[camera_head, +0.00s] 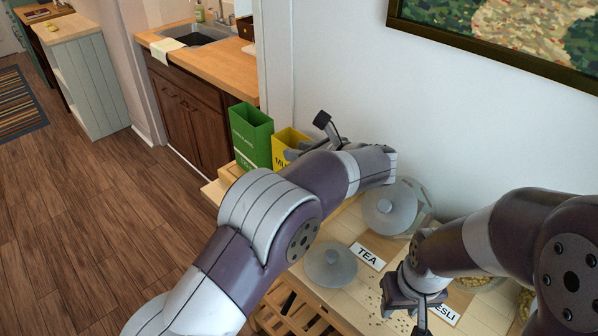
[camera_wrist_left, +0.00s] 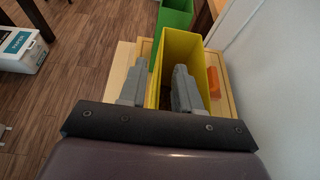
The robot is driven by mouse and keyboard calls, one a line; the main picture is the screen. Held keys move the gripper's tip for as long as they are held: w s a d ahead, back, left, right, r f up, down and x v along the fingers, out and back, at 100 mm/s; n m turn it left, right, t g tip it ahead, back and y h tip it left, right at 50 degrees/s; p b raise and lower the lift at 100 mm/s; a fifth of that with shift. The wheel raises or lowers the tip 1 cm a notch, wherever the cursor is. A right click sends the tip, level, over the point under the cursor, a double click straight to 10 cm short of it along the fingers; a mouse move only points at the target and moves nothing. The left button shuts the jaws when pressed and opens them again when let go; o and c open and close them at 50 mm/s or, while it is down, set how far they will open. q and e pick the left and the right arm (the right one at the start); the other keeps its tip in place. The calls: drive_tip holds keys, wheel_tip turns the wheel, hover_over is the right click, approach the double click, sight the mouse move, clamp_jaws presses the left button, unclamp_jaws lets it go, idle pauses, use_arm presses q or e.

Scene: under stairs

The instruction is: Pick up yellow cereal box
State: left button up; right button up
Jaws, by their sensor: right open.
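The yellow cereal box (camera_head: 287,138) is an open-topped container at the back of the wooden counter, beside a green box (camera_head: 250,133). My left arm partly hides it in the head view. My left gripper (camera_head: 300,150) is at the box. In the left wrist view, the gripper's fingers (camera_wrist_left: 161,80) are apart. One is outside the yellow box (camera_wrist_left: 182,42) on the left; the other appears over or inside its opening, so the left wall lies between them. Contact cannot be told. My right gripper (camera_head: 407,312) is open, low over the counter near the muesli label.
A grey-lidded jar (camera_head: 388,207), a loose grey lid (camera_head: 330,264) and a TEA label (camera_head: 367,256) are on the counter. An orange item (camera_wrist_left: 213,82) lies right of the yellow box. The wall (camera_head: 340,60) rises close behind. Open wooden floor lies left.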

use_arm(q)
drive_tip(key=x, duration=0.3)
clamp_jaws()
idle(1.3)
